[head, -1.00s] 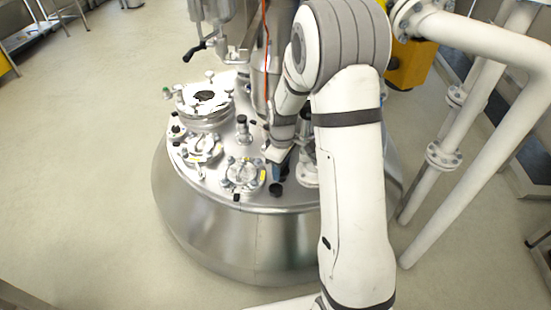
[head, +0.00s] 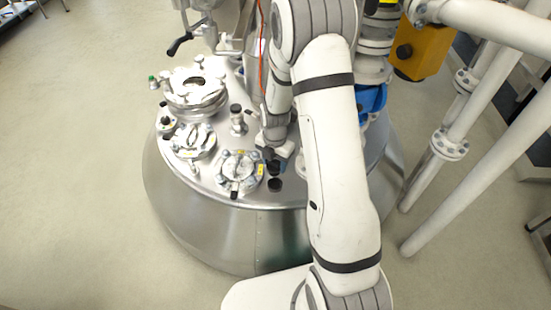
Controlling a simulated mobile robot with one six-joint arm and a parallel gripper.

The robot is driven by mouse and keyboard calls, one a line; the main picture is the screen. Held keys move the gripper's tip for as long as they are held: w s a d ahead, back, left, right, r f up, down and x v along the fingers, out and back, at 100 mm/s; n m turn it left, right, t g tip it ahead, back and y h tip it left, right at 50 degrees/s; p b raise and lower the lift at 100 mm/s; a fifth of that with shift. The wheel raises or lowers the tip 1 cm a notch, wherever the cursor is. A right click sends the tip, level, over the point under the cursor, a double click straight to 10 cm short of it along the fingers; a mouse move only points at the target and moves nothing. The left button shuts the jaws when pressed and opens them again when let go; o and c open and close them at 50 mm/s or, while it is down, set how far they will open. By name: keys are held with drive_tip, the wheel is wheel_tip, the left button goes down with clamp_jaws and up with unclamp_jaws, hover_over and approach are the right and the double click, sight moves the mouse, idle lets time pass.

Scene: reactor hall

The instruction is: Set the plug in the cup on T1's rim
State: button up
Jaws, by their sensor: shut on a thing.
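T1 (head: 215,230) is the round steel vessel in the middle of the head view, with fittings on its lid. A small black cup (head: 275,185) sits at the front edge of the lid. My gripper (head: 274,157) is shut on a dark plug (head: 273,168) just above and behind the cup in the picture. The plug and cup look very close; I cannot tell whether they touch. My arm covers the lid's right part, and the fingers are small and partly hidden.
A clamped round port (head: 239,172) with a yellow tag lies just left of the cup. A larger manway (head: 195,92) stands farther back, and a short black-capped nozzle (head: 237,120) rises mid-lid. White pipes (head: 470,130) stand at right. Open floor (head: 70,150) lies left.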

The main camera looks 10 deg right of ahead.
drive_tip(key=shift+f+b, duration=2.75)
drive_tip(key=shift+f, duration=1.25)
drive_tip(key=o, duration=1)
wheel_tip(320, 180, up, 8)
drive_tip(key=shift+f+p, duration=0.1)
drive_tip(key=shift+p, duration=1.1)
